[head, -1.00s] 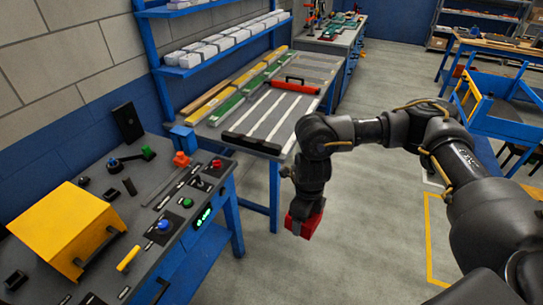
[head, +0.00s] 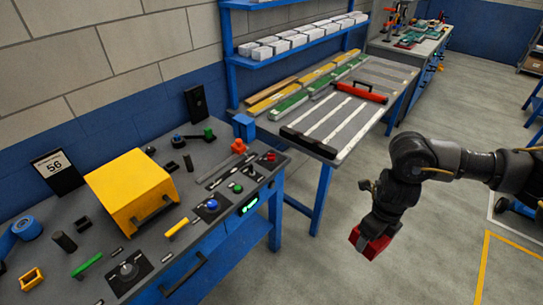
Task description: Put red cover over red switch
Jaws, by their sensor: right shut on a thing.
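My right gripper (head: 374,232) hangs down over the open floor to the right of the workbenches. It is shut on a red block-like piece, the red cover (head: 370,245), held at its lower end. On the dark control panel (head: 222,196) at the left, a small red switch (head: 271,157) sits near the right end, with a green button (head: 236,188) and a blue button (head: 212,204) closer to me. The red switch looks uncovered, and the cover is well to its right, apart from it. My left gripper is not in view.
A yellow box (head: 133,190) stands on the panel bench, with an orange-red piece (head: 239,146) farther right. A second bench (head: 330,135) behind carries strips and a red-handled tool (head: 362,92). Blue shelves (head: 290,48) hang above. The floor around my right gripper is clear.

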